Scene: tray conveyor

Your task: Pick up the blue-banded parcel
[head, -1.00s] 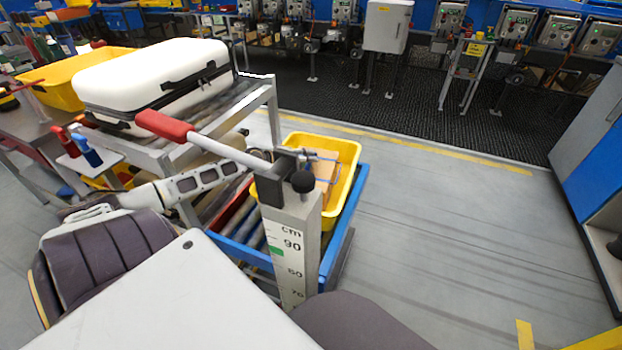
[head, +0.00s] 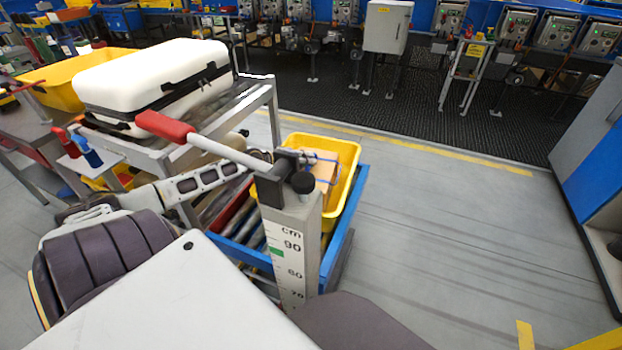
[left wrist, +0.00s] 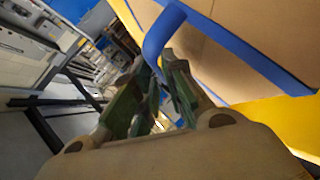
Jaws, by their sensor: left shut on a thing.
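The blue-banded parcel (head: 325,170) is a brown box in the yellow tote (head: 347,152), partly hidden by the post in front. In the left wrist view the parcel (left wrist: 225,50) fills the upper right, with its blue band (left wrist: 158,38) looping down to my fingertips. My left gripper (left wrist: 168,85) is shut on this band, with its greenish fingers close together beside the box. In the head view my left arm reaches in from the left, and its gripper is mostly hidden behind the post. My right gripper is not in view.
A grey post (head: 290,235) with a height scale and a red-handled lever (head: 165,126) stands before the tote. The tote sits on a blue-framed roller conveyor (head: 345,235). A white case (head: 150,78) lies on a rack at left. Open floor (head: 450,240) is at right.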

